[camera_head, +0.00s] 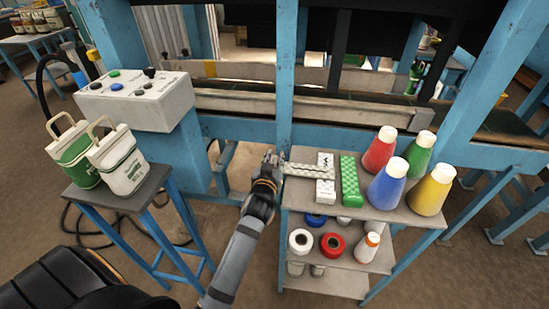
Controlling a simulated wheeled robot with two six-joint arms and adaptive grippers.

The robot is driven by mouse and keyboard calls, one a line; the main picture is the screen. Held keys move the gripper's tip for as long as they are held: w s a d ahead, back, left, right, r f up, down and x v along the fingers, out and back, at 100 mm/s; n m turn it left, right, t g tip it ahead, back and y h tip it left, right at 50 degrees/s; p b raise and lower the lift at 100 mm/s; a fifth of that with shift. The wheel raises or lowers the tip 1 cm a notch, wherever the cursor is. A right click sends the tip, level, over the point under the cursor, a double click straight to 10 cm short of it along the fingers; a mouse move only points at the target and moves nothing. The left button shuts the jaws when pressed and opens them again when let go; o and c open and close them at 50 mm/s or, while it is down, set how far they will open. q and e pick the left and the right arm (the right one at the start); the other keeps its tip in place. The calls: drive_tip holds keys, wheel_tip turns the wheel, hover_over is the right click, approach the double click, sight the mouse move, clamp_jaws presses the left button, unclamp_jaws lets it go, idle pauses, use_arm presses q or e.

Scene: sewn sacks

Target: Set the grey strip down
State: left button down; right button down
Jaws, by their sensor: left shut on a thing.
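The grey strip (301,169) is a narrow, light patterned strip lying crosswise at the left end of the shelf rack's top (297,197). My left gripper (277,164) is shut on its left end, at the rack's left edge. Its right end reaches the white patterned piece (325,190). I cannot tell whether the strip touches the top or hangs just above it. A green patterned piece (349,182) lies to the right of the white one. My right gripper is not in view.
Red (379,152), green (418,156), blue (386,187) and yellow (431,193) thread cones stand on the rack's right side. Spools fill the lower shelves. A stool (123,194) at left holds two small sacks, near a control box (140,101). A blue machine frame stands behind.

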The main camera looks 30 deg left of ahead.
use_arm(q)
drive_tip(key=c, duration=1.1)
unclamp_jaws()
wheel_tip(320, 180, up, 10)
